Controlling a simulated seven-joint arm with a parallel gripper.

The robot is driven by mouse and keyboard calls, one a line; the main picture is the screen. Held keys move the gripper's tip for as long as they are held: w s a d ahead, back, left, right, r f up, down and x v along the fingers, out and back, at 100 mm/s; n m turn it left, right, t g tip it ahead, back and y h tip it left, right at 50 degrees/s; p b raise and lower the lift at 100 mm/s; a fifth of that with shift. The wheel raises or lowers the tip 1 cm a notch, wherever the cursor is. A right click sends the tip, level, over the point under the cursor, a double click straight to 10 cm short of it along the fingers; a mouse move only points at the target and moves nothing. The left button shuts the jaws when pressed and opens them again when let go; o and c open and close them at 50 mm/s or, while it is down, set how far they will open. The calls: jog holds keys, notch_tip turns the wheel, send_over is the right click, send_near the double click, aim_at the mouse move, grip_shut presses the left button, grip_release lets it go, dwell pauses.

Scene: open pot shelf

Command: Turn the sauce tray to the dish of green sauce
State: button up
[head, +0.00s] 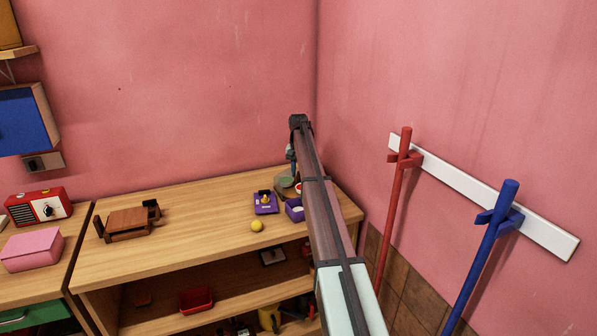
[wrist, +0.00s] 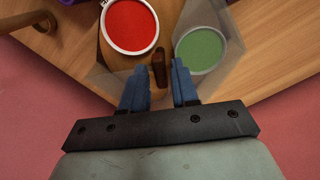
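The sauce tray (wrist: 112,58) is a grey, see-through, angular tray on the wooden shelf top, seen from above in the wrist view. It carries a dish of red sauce (wrist: 130,25) at left and a dish of green sauce (wrist: 201,49) at right. A small brown upright handle (wrist: 158,70) stands between the two dishes. My gripper (wrist: 159,66) is open, its blue fingers on either side of the handle with gaps showing. I cannot tell whether they touch it. In the head view the green dish (head: 284,181) shows left of my arm, which hides part of the tray.
A purple box (head: 294,213), a purple holder with a yellow top (head: 265,206) and a yellow ball (head: 257,226) are near the tray. A brown wooden object (head: 128,222) stands further left. Pink walls close in behind and right. The shelf top's middle is clear.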

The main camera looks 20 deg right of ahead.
grip_shut()
jog(key=shift+n, duration=0.4)
jog(key=n, duration=0.4)
jog(key=shift+n, duration=0.4)
jog(key=n, duration=1.2)
jog(key=shift+n, duration=0.4)
jog(key=n, duration=0.5)
jog(key=shift+n, duration=0.4)
jog(key=shift+o, duration=1.2)
grip_release()
